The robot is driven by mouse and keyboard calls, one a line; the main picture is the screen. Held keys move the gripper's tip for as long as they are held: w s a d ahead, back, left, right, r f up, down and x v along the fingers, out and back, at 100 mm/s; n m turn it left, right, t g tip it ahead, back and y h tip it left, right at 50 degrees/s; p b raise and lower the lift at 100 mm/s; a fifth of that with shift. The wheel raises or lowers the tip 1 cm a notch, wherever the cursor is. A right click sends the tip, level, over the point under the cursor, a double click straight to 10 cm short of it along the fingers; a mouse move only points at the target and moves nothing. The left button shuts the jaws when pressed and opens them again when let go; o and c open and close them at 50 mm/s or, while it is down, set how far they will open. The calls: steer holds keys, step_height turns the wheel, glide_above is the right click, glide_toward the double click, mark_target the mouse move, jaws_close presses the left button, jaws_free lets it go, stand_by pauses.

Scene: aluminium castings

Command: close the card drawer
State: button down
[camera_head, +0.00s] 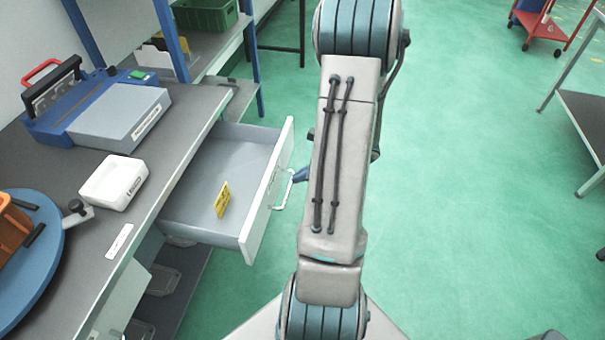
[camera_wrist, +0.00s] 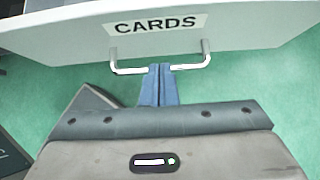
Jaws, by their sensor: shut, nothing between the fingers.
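The card drawer (camera_head: 247,190) is pulled out from under the grey workbench, with a yellow card (camera_head: 222,200) standing inside it. In the wrist view its white front (camera_wrist: 230,27) carries a label reading CARDS (camera_wrist: 154,24). A white bar handle (camera_wrist: 131,70) sits below the label; it also shows in the head view (camera_head: 284,190). My gripper (camera_wrist: 159,70) has its blue fingers together at the middle of the handle, with nothing between them. I cannot tell whether the tips touch the handle. In the head view my arm hides most of the gripper (camera_head: 300,175).
On the workbench (camera_head: 75,148) are a blue and grey machine (camera_head: 110,105), a white box (camera_head: 113,182) and a blue round plate (camera_head: 35,262). A blue shelf post (camera_head: 172,40) rises behind the drawer. Green floor to the right is mostly clear; a red cart (camera_head: 540,22) stands far off.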

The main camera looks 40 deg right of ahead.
mark_target(276, 188)
steer(key=x, duration=0.6)
steer(key=shift+w+a+f, duration=0.1)
steer(key=shift+w+a, duration=0.05)
